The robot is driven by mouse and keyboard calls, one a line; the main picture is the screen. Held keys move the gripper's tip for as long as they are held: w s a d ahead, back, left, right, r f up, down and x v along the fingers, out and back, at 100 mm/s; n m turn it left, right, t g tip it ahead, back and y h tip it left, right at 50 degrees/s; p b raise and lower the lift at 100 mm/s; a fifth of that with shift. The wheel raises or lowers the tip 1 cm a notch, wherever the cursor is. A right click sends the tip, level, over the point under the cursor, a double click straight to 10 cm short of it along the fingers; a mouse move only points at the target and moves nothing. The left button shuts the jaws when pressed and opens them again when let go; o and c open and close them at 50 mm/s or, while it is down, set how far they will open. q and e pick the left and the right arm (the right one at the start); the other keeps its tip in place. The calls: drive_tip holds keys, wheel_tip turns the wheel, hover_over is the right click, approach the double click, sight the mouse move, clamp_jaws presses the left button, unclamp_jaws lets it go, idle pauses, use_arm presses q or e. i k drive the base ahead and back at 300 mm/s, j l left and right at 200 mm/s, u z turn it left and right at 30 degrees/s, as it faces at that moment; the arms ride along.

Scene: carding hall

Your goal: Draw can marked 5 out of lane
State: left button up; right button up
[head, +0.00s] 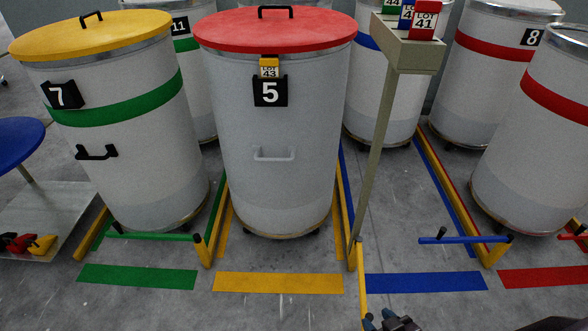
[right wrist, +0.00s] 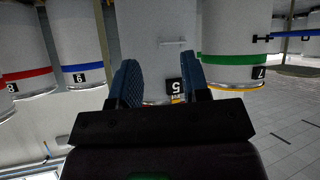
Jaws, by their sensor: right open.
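The can marked 5 (head: 275,190) is a tall pale grey cylinder with a red lid (head: 275,30). It stands upright in the lane with the yellow floor strip (head: 278,283). Its front has a black number plate, a yellow lot 43 card (head: 269,67) and a pale handle (head: 274,154). A yellow bar (head: 362,290) at the lane's right corner points toward me, so the lane's front is clear. My right gripper (head: 383,320) is low, near that bar's end, open and empty. In the right wrist view, can 5 (right wrist: 160,45) shows upside down beyond the open fingers (right wrist: 160,85).
Can 7 (head: 125,150), yellow-lidded, stands left behind a green bar (head: 150,237). A post (head: 375,160) with lot cards (head: 424,20) rises at can 5's right. A blue bar (head: 465,240) stands farther right. Can 8 (head: 490,75) is behind.

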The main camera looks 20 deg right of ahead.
sight(278, 138)
drive_tip(key=i+j, duration=0.15)
drive_tip(key=i, duration=0.35)
drive_tip(key=i+j+z, duration=0.1)
drive_tip(key=i, duration=0.4)
